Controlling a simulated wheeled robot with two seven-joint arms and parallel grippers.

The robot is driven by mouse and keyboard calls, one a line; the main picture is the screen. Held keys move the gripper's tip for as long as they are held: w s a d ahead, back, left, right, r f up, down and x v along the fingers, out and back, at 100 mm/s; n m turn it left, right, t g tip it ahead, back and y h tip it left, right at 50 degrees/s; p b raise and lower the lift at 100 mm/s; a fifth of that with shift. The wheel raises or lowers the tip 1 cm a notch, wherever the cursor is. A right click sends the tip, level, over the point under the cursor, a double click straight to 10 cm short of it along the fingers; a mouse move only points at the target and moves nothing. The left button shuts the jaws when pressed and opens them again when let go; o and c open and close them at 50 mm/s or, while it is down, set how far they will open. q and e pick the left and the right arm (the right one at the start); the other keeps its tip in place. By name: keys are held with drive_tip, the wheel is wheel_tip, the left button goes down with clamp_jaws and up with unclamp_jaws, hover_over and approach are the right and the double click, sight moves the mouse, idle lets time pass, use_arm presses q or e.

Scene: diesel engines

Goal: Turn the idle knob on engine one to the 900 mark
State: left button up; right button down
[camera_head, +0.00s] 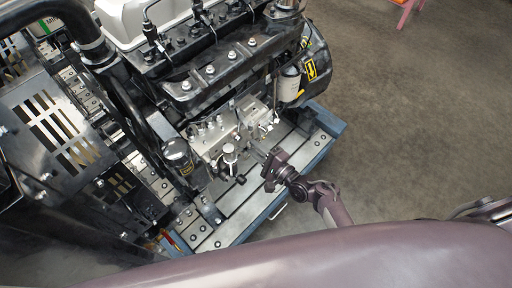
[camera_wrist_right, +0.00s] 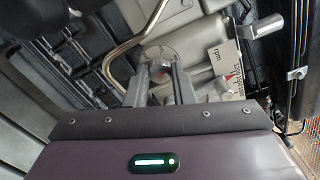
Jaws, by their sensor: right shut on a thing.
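The engine (camera_head: 205,75) stands on a metal pallet at the left of the head view. Its silver pump block (camera_head: 215,140) faces my right arm. My right gripper (camera_head: 256,152) reaches in from the right at the pump's side. In the right wrist view the two fingers of the gripper (camera_wrist_right: 162,82) are closed on the idle knob (camera_wrist_right: 161,69), a small round part with a reddish spot. A pale scale plate (camera_wrist_right: 226,68) marked "rpm" lies right of the knob, with a small red mark near its numbers. The numbers are too small to read. My left gripper is out of view.
A bent metal pipe (camera_wrist_right: 125,50) runs close left of the fingers in the wrist view. A black filter (camera_head: 178,160) and a white canister (camera_head: 290,83) flank the pump. The slotted pallet (camera_head: 245,200) lies below; open floor (camera_head: 410,130) is to the right.

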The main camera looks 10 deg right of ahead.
drive_tip(key=shift+m, duration=0.4)
drive_tip(key=c, duration=1.2)
unclamp_jaws()
drive_tip(key=shift+c, duration=0.2)
drive_tip(key=v, duration=0.8)
drive_tip(key=shift+w, duration=0.1)
